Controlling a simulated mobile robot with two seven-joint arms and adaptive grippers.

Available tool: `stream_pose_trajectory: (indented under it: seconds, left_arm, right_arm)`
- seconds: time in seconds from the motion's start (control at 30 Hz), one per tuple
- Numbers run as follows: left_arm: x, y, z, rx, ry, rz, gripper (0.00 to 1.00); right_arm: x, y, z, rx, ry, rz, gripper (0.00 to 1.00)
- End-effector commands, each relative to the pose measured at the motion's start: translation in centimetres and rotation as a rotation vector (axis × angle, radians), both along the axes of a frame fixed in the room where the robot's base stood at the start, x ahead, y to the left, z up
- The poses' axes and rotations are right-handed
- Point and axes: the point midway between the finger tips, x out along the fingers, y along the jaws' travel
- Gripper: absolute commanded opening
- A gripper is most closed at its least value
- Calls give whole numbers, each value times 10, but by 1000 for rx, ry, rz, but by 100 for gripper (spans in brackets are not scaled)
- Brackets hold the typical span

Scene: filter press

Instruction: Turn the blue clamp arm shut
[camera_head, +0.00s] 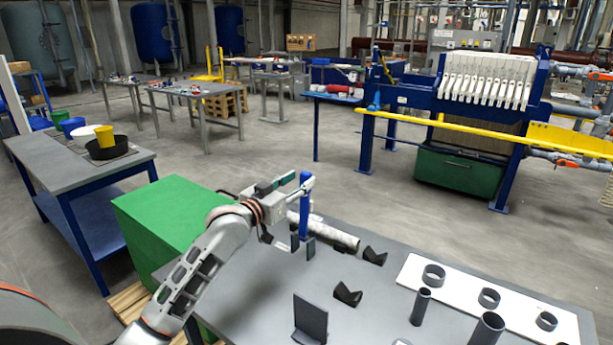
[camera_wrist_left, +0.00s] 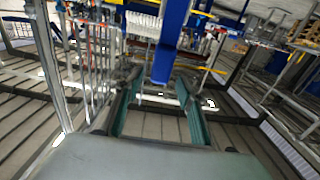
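The blue clamp arm (camera_head: 305,212) stands upright at the far edge of the grey table, beside a mottled pale roll (camera_head: 335,234). My left gripper (camera_head: 290,183) is at the height of the arm's upper end and partly overlaps it in the head view. In the left wrist view the blue bar (camera_wrist_left: 172,45) comes down from the top, and its end shows between the two green fingertips (camera_wrist_left: 158,84). The fingers are apart, with gaps on both sides of the bar; whether either touches it cannot be told. My right gripper is not in view.
The grey table (camera_head: 250,290) holds black V-shaped blocks (camera_head: 347,295), a dark upright plate (camera_head: 310,318) and a white board (camera_head: 460,290) with dark rings and tubes. A green box (camera_head: 165,215) stands left of it. A blue-framed filter press (camera_head: 485,80) stands behind, across open floor.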

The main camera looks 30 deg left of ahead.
Motion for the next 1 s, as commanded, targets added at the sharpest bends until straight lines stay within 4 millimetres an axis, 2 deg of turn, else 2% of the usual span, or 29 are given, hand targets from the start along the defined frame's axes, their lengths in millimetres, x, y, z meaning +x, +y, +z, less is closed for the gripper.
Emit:
stream_pose_trajectory:
  seconds: [0.1, 0.23, 0.6, 0.63, 0.77, 1.0]
  left_arm:
    - [17, -2, 1, 0, 0, 1, 39]
    - [29, -5, 0, 0, 0, 0, 39]
    - [35, -5, 0, 2, 1, 0, 39]
    - [35, -5, 0, 2, 1, 0, 34]
    - [35, -5, 0, 2, 1, 0, 0]
    - [37, -5, -1, 3, 4, 0, 0]
  right_arm:
    - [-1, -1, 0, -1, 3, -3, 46]
    - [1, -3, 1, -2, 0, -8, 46]
    - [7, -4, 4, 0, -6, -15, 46]
    - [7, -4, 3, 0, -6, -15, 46]
    - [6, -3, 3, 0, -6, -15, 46]
    - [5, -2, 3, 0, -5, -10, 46]
